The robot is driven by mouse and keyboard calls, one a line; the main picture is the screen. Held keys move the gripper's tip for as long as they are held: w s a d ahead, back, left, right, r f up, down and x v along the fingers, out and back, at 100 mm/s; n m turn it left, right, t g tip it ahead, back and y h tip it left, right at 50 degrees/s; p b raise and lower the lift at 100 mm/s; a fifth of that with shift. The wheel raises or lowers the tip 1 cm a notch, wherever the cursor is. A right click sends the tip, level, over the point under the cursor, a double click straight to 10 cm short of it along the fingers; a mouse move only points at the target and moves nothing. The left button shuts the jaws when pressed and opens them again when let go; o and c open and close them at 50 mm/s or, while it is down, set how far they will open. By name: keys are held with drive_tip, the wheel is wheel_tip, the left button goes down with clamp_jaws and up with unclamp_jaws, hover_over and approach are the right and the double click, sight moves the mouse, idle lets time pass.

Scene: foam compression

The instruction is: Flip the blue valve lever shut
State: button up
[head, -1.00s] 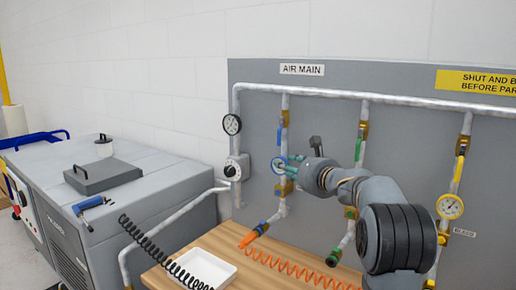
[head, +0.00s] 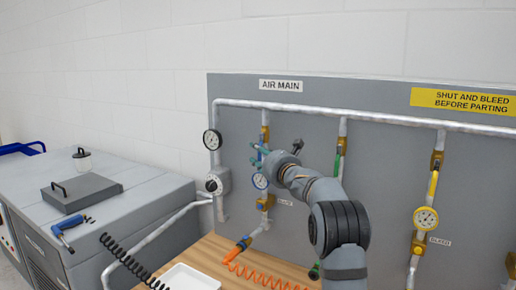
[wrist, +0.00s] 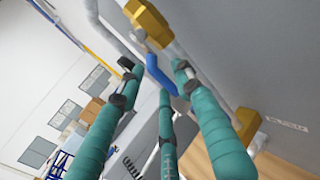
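The blue valve lever (wrist: 160,74) hangs from a brass valve (wrist: 147,22) in the wrist view and lies roughly along its pipe. Its lower end is between the teal fingers of my gripper (wrist: 158,80). The fingers are spread, with visible space around the lever; I cannot tell if any finger touches it. In the head view, my gripper (head: 264,156) is at the leftmost branch pipe, just below its brass valve (head: 265,132). The fingers largely hide the lever there.
Branches with a green lever (head: 338,166) and a yellow lever (head: 433,184) stand to the right. A white tray (head: 190,278) and orange coiled hose (head: 262,275) lie on the wooden bench below.

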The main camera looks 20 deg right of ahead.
drive_tip(key=shift+w, duration=0.45)
drive_tip(key=c, duration=0.8)
clamp_jaws()
